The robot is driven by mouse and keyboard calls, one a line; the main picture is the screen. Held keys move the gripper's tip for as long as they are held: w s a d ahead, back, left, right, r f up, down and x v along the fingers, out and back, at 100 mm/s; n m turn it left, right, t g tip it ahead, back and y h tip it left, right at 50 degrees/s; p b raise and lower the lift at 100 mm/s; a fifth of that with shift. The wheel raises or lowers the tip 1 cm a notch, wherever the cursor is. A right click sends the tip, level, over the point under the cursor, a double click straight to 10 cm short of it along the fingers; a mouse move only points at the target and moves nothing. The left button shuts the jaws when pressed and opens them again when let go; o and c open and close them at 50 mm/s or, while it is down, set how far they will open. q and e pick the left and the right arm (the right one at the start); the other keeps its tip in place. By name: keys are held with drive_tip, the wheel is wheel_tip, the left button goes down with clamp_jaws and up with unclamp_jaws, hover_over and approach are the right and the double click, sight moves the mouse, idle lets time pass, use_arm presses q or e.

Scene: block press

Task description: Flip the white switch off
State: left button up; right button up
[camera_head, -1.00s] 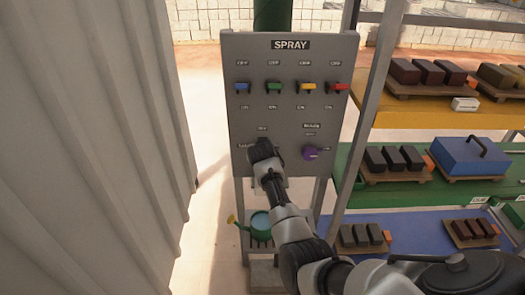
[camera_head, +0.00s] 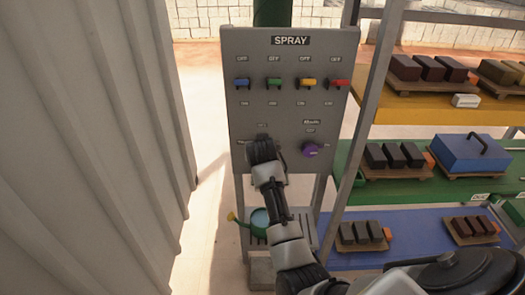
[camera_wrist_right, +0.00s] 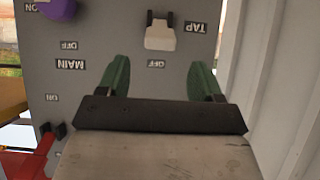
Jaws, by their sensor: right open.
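The white switch (camera_wrist_right: 160,32) shows in the right wrist view, on the grey panel (camera_wrist_right: 100,25) beside the label TAP, with an OFF label close by. My right gripper (camera_wrist_right: 160,80) has its two green fingers apart, with nothing between them. The switch lies ahead of the gap between the fingers, apart from them. In the head view my right gripper (camera_head: 262,146) is at the lower left of the SPRAY panel (camera_head: 285,125) and hides the white switch. My left gripper is not in view.
A purple knob (camera_head: 310,150) sits right of my gripper. Blue, green, yellow and red switches (camera_head: 309,82) line the upper panel. A red part (camera_wrist_right: 30,145) shows at the wrist view's lower left. A watering can (camera_head: 258,220) stands below. Shelves are right, a corrugated wall (camera_head: 90,150) left.

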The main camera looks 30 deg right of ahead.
drive_tip(key=shift+v, duration=1.7)
